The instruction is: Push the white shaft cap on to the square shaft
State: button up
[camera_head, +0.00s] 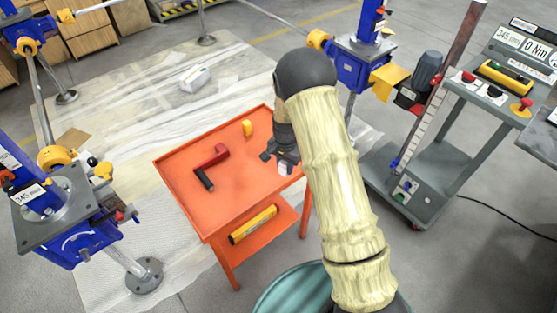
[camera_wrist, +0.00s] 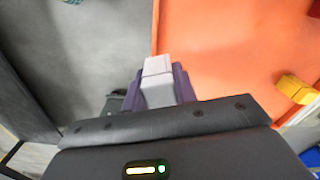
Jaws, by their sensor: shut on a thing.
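My gripper (camera_head: 281,158) is over the right part of the orange table in the head view. In the wrist view, its dark purple fingers (camera_wrist: 160,92) are shut on a white block-like cap (camera_wrist: 157,78), which sticks out beyond the fingertips. A small pale part of the cap (camera_head: 285,168) shows below the gripper in the head view. I cannot tell whether the cap touches the table. I cannot make out the square shaft for certain. Blue screw jacks stand at the left (camera_head: 82,212) and at the back right (camera_head: 352,62).
The orange table (camera_head: 180,170) holds a red crank with a black grip (camera_head: 212,165) and a yellow piece (camera_head: 248,128). A yellow level (camera_head: 254,224) lies on its lower shelf. A grey cart (camera_head: 430,165) stands at the right. White sheeting (camera_head: 130,110) covers the floor behind.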

jog(key=s+d+f+n, duration=0.6)
jog(key=s+d+n, duration=0.1)
jog(key=s, duration=0.1)
jog(key=shift+d+n, duration=0.25)
jog(key=shift+n, duration=0.05)
jog(key=shift+a, duration=0.1)
